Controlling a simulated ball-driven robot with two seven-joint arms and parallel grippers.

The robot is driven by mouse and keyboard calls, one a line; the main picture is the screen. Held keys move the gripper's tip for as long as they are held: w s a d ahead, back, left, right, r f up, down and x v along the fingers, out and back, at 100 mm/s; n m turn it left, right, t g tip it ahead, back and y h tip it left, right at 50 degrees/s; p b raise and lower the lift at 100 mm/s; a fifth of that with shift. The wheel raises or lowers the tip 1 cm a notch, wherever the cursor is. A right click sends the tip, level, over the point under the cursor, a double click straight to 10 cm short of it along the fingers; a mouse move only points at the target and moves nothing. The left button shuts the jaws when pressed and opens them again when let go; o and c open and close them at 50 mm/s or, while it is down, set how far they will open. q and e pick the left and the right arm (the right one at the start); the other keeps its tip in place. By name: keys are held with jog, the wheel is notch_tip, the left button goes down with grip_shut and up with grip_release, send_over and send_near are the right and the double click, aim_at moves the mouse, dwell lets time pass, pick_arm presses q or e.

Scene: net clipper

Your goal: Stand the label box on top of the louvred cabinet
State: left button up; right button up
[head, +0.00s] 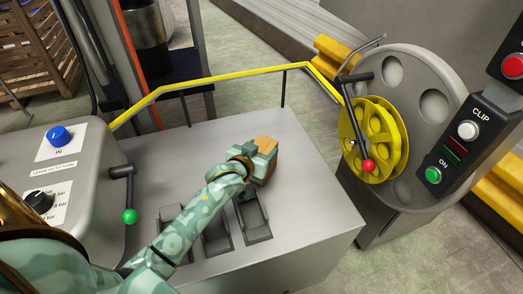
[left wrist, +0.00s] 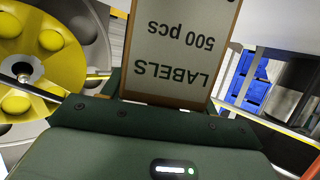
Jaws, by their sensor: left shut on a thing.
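The label box (head: 266,143) is a small brown carton. In the left wrist view its pale face (left wrist: 182,45) reads "LABELS 500 pcs" upside down. My left gripper (head: 255,157) is shut on it, with a finger at each side in the left wrist view. The box is over the flat grey top of the cabinet (head: 295,180), which I take to be the louvred one; I see no clear louvres. The arm hides part of the top. I cannot tell whether the box touches it. My right gripper is not in view.
Dark grey slotted fittings (head: 252,217) sit on the cabinet top near my arm. A yellow rail (head: 220,77) runs along the back. A yellow wheel (head: 374,140) with a red-knobbed lever stands right. A control box (head: 60,170) with a green-knobbed lever is left. The top's right part is clear.

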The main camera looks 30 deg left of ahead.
pick_arm(q)
jog(key=o, duration=1.6)
jog(key=shift+f, duration=0.1)
jog(key=shift+c, duration=0.2)
jog(key=shift+s+r, duration=0.2)
jog(key=shift+r, duration=0.05)
jog(key=p+v, duration=0.4)
jog(key=v, duration=0.7)
jog(key=shift+s, duration=0.25)
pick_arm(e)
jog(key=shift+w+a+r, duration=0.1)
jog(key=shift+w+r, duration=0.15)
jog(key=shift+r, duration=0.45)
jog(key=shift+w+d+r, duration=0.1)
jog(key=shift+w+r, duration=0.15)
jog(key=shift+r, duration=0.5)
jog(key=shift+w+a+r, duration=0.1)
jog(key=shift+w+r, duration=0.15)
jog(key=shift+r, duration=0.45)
pick_arm(q)
jog(key=shift+d, duration=0.1)
